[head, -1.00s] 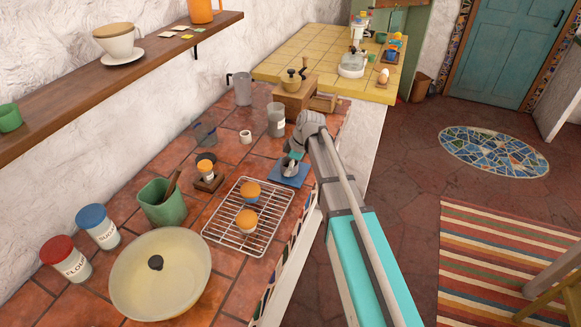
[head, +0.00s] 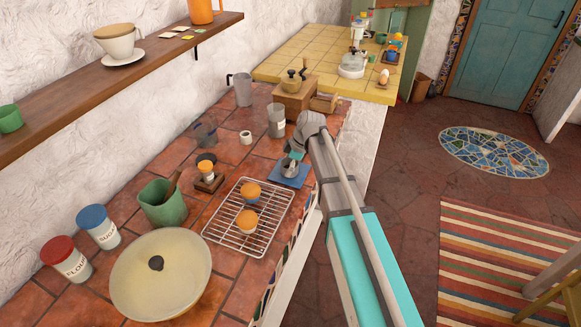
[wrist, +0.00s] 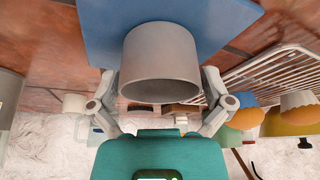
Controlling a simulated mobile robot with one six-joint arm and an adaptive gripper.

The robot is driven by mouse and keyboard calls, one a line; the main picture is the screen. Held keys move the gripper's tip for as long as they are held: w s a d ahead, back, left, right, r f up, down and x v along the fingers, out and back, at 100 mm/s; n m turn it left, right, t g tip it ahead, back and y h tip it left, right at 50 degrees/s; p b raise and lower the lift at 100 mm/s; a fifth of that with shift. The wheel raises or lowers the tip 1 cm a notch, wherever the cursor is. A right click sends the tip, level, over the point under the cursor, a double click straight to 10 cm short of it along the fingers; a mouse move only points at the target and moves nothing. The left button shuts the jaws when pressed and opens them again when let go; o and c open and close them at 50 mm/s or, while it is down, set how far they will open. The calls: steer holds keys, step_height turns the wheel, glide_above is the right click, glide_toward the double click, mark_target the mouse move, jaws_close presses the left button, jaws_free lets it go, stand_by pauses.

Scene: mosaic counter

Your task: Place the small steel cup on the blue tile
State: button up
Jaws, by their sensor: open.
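The small steel cup (wrist: 160,62) is grey and shows large in the wrist view, between the spread fingers of my gripper (wrist: 160,95). It stands on the blue tile (wrist: 100,32), which lies flat behind it in that view. In the head view the cup (head: 289,166) shows small on the blue tile (head: 293,178) near the counter's front edge. My gripper (head: 294,154) is open just above and around the cup there. My wrist partly hides that spot in the head view.
A wire rack (head: 269,225) with two orange-topped muffins (head: 247,220) is close to the tile. A small jar on a wooden stand (head: 207,178), a glass (head: 276,122) and a wooden grinder (head: 293,97) stand farther off. Bare counter lies left of the tile.

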steer(key=p+v, duration=1)
steer(key=v, duration=0.2)
steer(key=shift+p, duration=0.35)
stand_by(0.6)
steer(key=s+d+m+h, duration=0.2)
steer(key=s+d+m, duration=0.4)
steer(key=s+m, duration=0.3)
steer(key=s+d+f+m+h, duration=0.1)
steer(key=s+d+m+h, duration=0.1)
steer(key=s+d+m, duration=0.4)
steer(key=shift+s+d+f+m+h, duration=0.15)
steer(key=shift+s+f+m+h, duration=0.15)
steer(key=shift+s+m, duration=1.85)
steer(key=shift+s+n, duration=0.55)
